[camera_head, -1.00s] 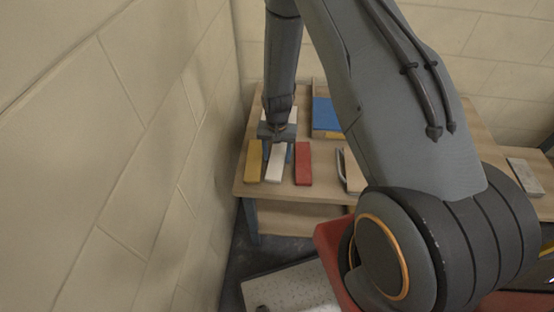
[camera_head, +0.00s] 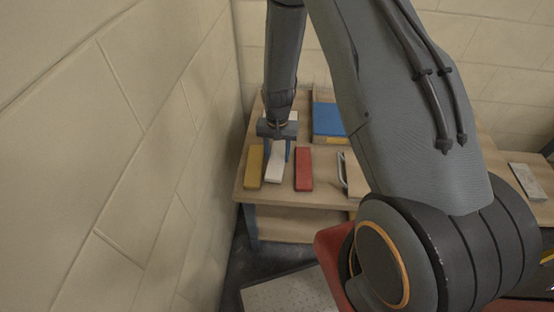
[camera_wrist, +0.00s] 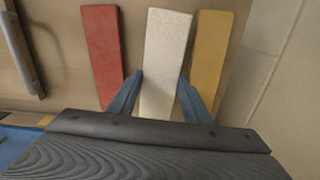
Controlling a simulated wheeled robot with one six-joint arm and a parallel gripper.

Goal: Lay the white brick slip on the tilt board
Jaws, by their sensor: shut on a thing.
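The white brick slip (camera_head: 274,172) lies on the wooden bench between a yellow slip (camera_head: 254,167) and a red slip (camera_head: 303,169). My gripper (camera_head: 276,153) reaches down over its far half. In the wrist view the blue fingers (camera_wrist: 157,97) stand on both sides of the white slip (camera_wrist: 167,50) and are shut on it. The slip looks flat on the bench; I see no clear gap beneath it. A blue flat-topped piece (camera_head: 327,119) with a yellow front edge stands at the back right; I cannot tell whether it is the tilt board.
The yellow slip (camera_wrist: 210,50) and red slip (camera_wrist: 103,50) lie close beside the fingers. A wooden piece with a grey handle (camera_head: 342,169) lies right of the red slip, partly behind my arm. A block wall (camera_head: 130,150) runs along the left. A grey slab (camera_head: 526,180) lies far right.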

